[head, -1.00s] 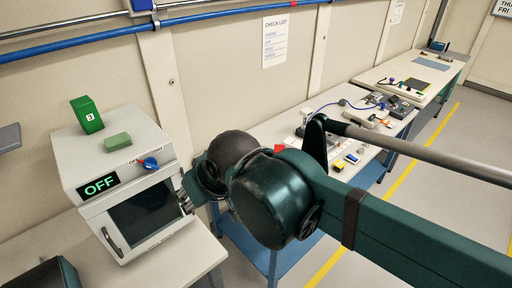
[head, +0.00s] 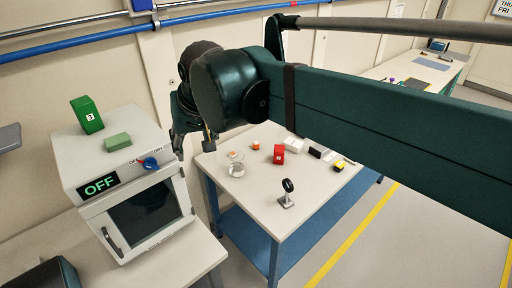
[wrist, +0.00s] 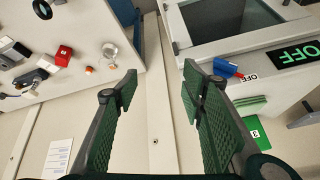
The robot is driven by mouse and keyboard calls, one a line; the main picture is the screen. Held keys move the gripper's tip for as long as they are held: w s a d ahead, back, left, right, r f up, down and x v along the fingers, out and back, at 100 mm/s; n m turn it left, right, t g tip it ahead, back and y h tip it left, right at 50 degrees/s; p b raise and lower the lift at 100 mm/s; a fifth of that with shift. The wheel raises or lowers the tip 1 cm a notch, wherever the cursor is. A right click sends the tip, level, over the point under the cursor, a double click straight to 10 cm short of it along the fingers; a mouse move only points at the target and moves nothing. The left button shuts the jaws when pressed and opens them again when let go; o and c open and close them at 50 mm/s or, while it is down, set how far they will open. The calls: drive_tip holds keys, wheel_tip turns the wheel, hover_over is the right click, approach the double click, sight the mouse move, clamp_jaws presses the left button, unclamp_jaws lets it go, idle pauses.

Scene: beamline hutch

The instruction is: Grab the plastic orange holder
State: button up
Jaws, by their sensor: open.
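Two small orange things are on the white-topped table. One orange piece (head: 255,146) stands apart near the back, and it shows in the wrist view (wrist: 89,70). The other, a flat orange piece (head: 232,154), is by a clear glass vessel (head: 237,168); both show at the upper left of the wrist view, the piece (wrist: 112,66) beside the glass (wrist: 110,50). Both are too small to tell which is the holder. My gripper (wrist: 160,84) is open and empty, its green ridged fingers apart, well away from both. In the head view it hangs near the oven.
A red block (head: 279,153), a small black-headed stand (head: 287,193) and several small boxes share the table. An oven (head: 145,207) reading OFF stands left, with green blocks (head: 87,115) on top. The table's front left is clear.

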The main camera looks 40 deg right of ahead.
drive_tip(key=w+d+r+m+g, duration=0.2)
drive_tip(key=w+d+r+m, duration=0.2)
drive_tip(key=w+d, duration=0.6)
drive_tip(key=m+g, duration=0.5)
drive_tip(key=m, duration=0.9)
hover_over(256, 143)
wheel_tip(256, 143, down, 11)
drive_tip(key=f, duration=2.9)
drive_tip(key=shift+w+a+f, duration=0.3)
drive_tip(key=shift+w+f, duration=0.1)
drive_tip(key=shift+f, duration=0.3)
drive_tip(key=shift+s+d+f, duration=0.1)
drive_tip(key=shift+d+f, duration=0.05)
drive_tip(key=shift+f, duration=1.1)
